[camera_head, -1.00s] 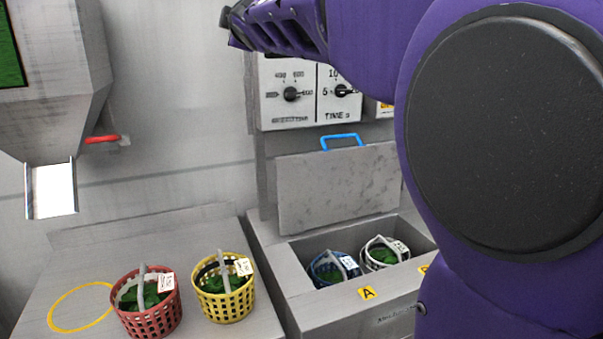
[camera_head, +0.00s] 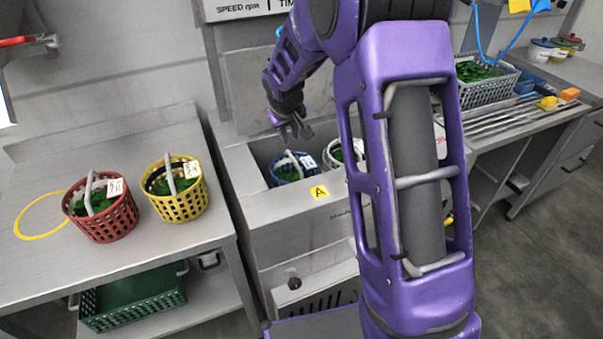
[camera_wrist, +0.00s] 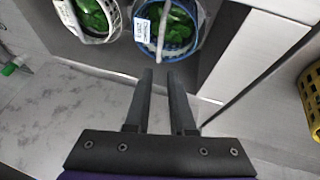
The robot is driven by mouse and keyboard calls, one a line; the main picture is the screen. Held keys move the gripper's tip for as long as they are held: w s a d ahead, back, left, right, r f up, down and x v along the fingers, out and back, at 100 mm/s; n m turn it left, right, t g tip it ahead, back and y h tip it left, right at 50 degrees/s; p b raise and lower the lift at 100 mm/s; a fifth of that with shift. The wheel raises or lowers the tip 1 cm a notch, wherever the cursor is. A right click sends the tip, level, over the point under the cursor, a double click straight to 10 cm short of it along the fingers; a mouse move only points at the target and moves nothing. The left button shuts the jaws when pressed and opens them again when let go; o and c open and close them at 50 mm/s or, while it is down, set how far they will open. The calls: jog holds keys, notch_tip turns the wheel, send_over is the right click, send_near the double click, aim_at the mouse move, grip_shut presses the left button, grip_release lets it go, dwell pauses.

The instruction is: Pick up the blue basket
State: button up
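The blue basket (camera_head: 291,172) holds green leaves and has a grey handle and a white tag. It sits in the open basin of the machine, by the yellow "A" label. In the wrist view the blue basket (camera_wrist: 178,42) is at the top, just beyond my fingertips, with its handle arching across it. My gripper (camera_head: 296,131) hangs above the blue basket in the head view. In the wrist view my gripper (camera_wrist: 160,75) has its two fingers apart with nothing between them. The fingers appear clear of the handle.
A white basket (camera_head: 337,152) stands beside the blue one in the basin, partly hidden by my arm. A red basket (camera_head: 112,222) and a yellow basket (camera_head: 178,206) stand on the left counter. A grey crate (camera_head: 490,92) of greens is at the right.

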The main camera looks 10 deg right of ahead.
aim_at(294, 161)
jog(key=x, duration=0.8)
jog(key=s+b+x, duration=0.1)
jog(key=x, duration=0.3)
jog(key=shift+d+f, duration=0.15)
jog(key=shift+f, duration=0.35)
jog(key=x, duration=0.5)
jog(key=shift+f+b, duration=0.35)
grip_shut()
jog(key=shift+r, duration=0.1)
